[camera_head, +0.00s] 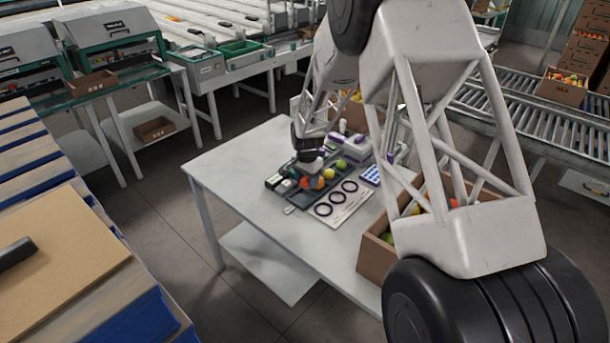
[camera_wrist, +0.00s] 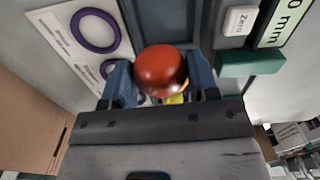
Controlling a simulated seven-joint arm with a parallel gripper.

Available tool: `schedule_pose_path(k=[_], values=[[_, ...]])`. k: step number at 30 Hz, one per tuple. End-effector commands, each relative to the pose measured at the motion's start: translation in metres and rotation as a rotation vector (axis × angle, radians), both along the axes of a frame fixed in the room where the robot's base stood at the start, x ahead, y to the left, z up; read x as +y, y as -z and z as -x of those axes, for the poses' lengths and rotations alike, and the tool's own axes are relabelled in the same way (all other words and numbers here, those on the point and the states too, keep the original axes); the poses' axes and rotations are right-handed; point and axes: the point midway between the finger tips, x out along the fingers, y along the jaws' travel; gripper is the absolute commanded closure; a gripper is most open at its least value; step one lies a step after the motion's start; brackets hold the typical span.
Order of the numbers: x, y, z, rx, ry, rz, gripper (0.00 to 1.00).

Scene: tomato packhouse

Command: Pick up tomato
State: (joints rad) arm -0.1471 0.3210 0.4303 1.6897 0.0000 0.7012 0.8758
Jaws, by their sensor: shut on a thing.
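In the wrist view a red tomato (camera_wrist: 160,71) sits between the two blue fingers of my gripper (camera_wrist: 162,84), which is shut on it. Something yellow shows just below the tomato, mostly hidden. In the head view my gripper (camera_head: 309,168) is low over the white table (camera_head: 225,165), at the dark tray (camera_head: 272,200). An orange-red tomato (camera_head: 317,183) shows right by the fingers. A yellow-green tomato (camera_head: 341,164) lies just to the right of the gripper. I cannot tell whether the held tomato touches the tray.
A white card with purple rings (camera_head: 342,204) lies in front of the tray; it also shows in the wrist view (camera_wrist: 75,42). A green-edged device with a "Zero" button (camera_wrist: 240,20) is close beside my gripper. A cardboard box (camera_head: 374,248) stands at the table's right.

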Motion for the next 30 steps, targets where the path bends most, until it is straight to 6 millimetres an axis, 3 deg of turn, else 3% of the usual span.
schedule_pose_path(k=[25,30], values=[[-0.0013,-0.0007,0.0068,-0.001,0.0,-0.001,0.57],[-0.0089,-0.0009,0.0065,-0.001,0.001,0.0,0.57]])
